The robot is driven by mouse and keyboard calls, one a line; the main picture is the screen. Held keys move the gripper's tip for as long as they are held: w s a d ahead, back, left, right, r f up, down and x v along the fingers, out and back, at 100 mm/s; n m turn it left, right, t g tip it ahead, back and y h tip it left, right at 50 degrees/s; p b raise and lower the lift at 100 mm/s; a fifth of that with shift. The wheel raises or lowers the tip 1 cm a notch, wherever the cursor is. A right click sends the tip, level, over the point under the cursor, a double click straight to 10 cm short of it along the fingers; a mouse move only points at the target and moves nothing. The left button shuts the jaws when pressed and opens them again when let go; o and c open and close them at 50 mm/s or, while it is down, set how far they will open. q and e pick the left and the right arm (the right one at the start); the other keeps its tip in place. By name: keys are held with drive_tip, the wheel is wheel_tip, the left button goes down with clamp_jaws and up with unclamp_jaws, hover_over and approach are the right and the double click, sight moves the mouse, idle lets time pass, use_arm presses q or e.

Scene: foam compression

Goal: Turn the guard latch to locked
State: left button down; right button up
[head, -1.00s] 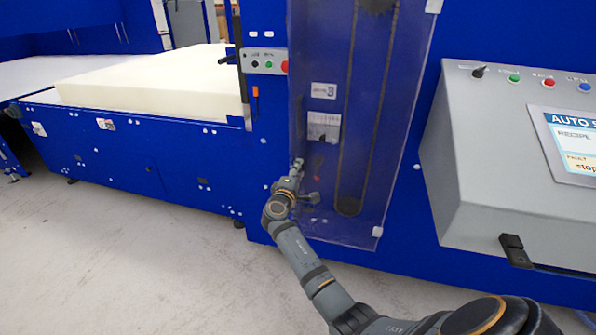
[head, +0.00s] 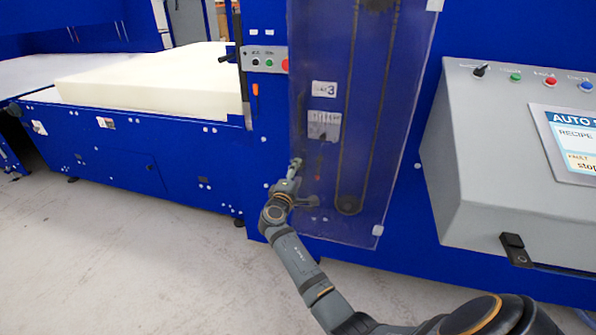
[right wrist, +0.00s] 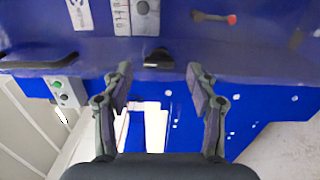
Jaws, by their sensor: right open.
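The clear guard panel (head: 375,130) covers a belt drive on the blue machine. In the right wrist view a small black latch (right wrist: 158,58) sits at the edge of the guard, between and just beyond my fingertips. My right gripper (right wrist: 158,72) is open, with a finger on each side of the latch. The fingers look apart from it; exact depth is hard to tell. In the head view my right gripper (head: 294,168) is at the guard's left edge and the latch is not clearly seen there. My left gripper is not in view.
A grey control box (head: 490,170) with a screen stands at the right. A small button panel (head: 265,60) is left of the guard. A cream foam block (head: 150,80) lies on the machine bed at the left. The floor (head: 150,260) in front is clear.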

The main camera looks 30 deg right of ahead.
drive_tip(key=v, duration=0.5)
drive_tip(key=shift+s+a, duration=0.15)
drive_tip(key=shift+a, duration=0.05)
